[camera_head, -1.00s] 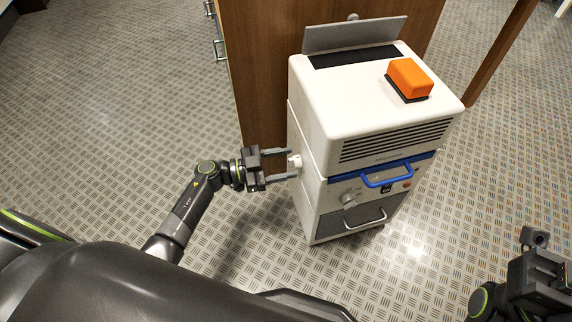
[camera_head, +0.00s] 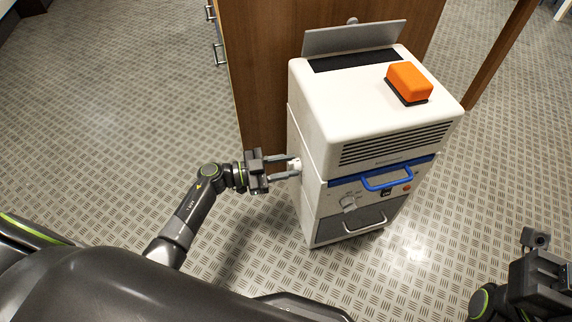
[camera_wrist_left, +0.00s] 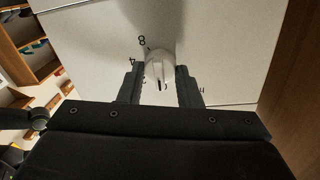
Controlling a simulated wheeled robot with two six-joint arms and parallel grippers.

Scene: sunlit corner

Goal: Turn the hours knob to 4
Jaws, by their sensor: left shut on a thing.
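The white hours knob (camera_head: 294,164) sticks out from the left side wall of a white machine (camera_head: 310,140). My left gripper (camera_head: 291,166) reaches it from the left and is shut on it, one finger on each side. In the left wrist view the knob (camera_wrist_left: 158,65) lies between the two dark fingers. Printed marks ring it: an 8 at its upper left, a 4 to its left, another partly hidden at the right. A dark mark shows on the knob's lower part. My right gripper (camera_head: 540,265) is at the lower right, away from the machine; its fingers are unclear.
The machine's front has a blue handle (camera_head: 387,179), another knob (camera_head: 348,204) and a drawer with a metal handle (camera_head: 364,226). An orange block (camera_head: 409,80) sits on top, before a raised grey flap (camera_head: 354,37). A wooden cabinet (camera_head: 262,70) stands behind. Floor to the left is clear.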

